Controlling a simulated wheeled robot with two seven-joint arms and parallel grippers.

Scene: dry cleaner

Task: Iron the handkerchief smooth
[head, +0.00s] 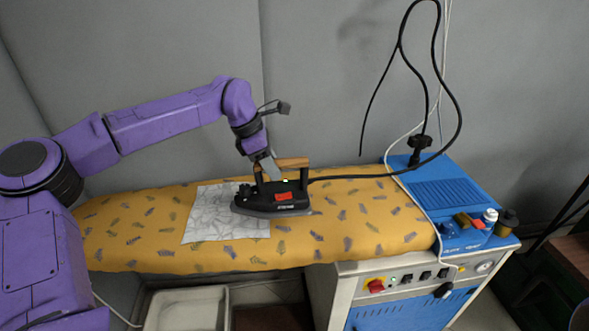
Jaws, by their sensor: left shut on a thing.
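A white, creased handkerchief (212,219) lies on the yellow patterned ironing board (345,235). My left gripper (270,172) is shut on the iron's handle from above. The iron hides part of the handkerchief. My right gripper is not in view.
The iron's black cord (362,177) runs right and loops up. The board right of the iron is clear. A pale tray (187,309) sits below.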

